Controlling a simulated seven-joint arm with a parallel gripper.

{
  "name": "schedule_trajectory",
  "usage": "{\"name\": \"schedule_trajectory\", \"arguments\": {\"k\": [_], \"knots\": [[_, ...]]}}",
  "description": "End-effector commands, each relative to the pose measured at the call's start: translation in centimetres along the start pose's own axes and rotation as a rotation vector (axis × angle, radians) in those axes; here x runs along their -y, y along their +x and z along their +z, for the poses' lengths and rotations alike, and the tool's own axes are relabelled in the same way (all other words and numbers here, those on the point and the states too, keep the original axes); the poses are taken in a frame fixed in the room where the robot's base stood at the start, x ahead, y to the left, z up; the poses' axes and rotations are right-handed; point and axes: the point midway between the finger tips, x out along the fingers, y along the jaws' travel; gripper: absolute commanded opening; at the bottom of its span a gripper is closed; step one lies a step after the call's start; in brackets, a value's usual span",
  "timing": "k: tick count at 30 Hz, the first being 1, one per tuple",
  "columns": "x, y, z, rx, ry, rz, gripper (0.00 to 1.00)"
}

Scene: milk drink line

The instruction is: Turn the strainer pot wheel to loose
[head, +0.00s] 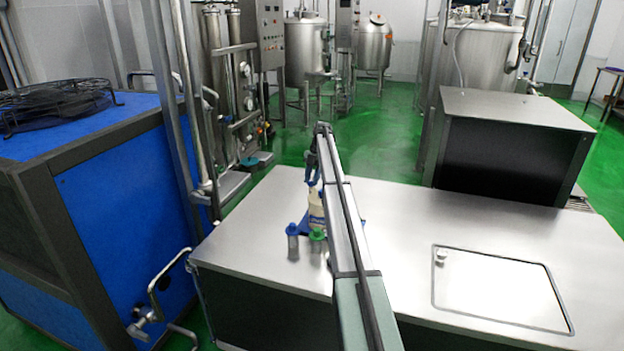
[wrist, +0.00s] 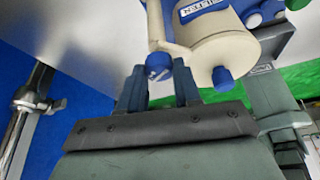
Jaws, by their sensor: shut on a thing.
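The cream strainer pot (wrist: 205,45) shows in the wrist view with a blue label whose lettering I cannot fully read. A round blue wheel (wrist: 158,66) is on a cream stub at its near left side. My gripper (wrist: 160,82) is shut on this wheel, one dark blue finger on each side. A second blue cap (wrist: 222,79) sticks out of the pot to the right of the fingers, apart from them. In the head view the cream pot (head: 316,207) stands on the steel counter, partly hidden by my arm. The wheel's setting cannot be read.
On the steel counter (head: 440,225), a blue-topped cylinder (head: 292,238) and a green-topped one (head: 318,235) stand close to the pot. A framed white panel (head: 492,290) lies at the right. A blue cabinet (head: 120,180) stands left, a dark box (head: 510,145) behind.

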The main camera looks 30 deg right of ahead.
Motion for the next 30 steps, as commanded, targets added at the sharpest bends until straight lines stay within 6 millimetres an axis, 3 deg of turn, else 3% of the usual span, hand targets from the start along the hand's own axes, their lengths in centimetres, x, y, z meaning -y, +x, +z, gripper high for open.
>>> {"name": "schedule_trajectory", "arguments": {"k": [7, 8, 15, 25, 30], "knots": [[0.0, 0.0, 0.0, 0.001, -0.001, 0.001, 0.02], [0.0, 0.0, 0.0, 0.001, -0.001, 0.001, 0.35], [0.0, 0.0, 0.0, 0.0, 0.0, 0.001, 0.58], [0.0, -0.2, 0.0, 0.0, 0.0, 0.001, 0.58], [0.0, -1.4, 0.1, 0.0, 0.001, 0.001, 0.58]]}}
